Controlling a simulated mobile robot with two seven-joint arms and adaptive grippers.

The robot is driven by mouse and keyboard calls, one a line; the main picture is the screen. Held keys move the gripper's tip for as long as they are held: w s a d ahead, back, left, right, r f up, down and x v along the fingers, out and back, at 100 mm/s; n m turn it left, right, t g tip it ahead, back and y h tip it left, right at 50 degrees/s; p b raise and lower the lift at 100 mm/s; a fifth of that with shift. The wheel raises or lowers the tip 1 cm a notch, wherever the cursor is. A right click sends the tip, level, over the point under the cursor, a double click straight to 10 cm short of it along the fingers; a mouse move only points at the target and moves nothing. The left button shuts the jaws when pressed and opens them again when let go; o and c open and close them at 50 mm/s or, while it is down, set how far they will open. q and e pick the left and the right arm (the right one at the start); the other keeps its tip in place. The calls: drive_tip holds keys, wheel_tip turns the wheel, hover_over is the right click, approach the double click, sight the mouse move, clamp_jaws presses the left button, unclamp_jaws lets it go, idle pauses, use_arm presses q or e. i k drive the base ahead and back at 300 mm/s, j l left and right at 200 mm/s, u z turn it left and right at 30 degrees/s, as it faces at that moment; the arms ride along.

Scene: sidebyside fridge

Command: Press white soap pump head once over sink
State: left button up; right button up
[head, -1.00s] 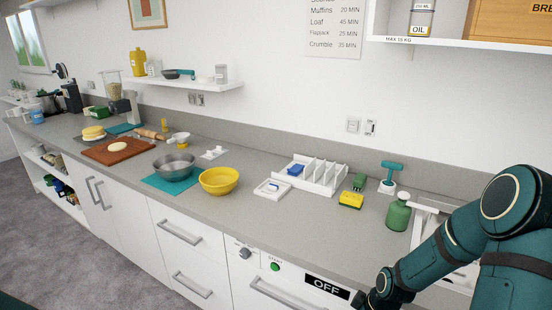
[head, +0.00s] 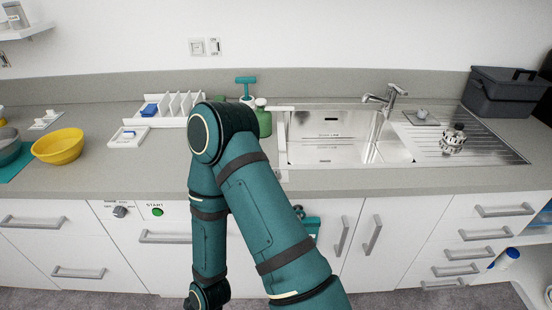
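A green bottle (head: 264,122) stands on the counter just left of the sink (head: 340,140), partly hidden behind my arm. A white bar-like part (head: 281,108) shows beside its top, at the sink's left edge; I cannot tell whether it belongs to the bottle. A teal T-shaped handle on a white base (head: 246,88) stands behind the bottle. One of my teal arms rises from the bottom and bends down again in front of the counter.
A steel faucet (head: 385,98) stands behind the sink. The drainboard (head: 470,140) holds a strainer-like item (head: 453,140). A dark crate (head: 507,92) is at the back right. A white rack (head: 170,108) and a yellow bowl (head: 58,146) are at left.

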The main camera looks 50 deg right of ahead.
sight(259, 102)
drive_tip(key=z, duration=1.55)
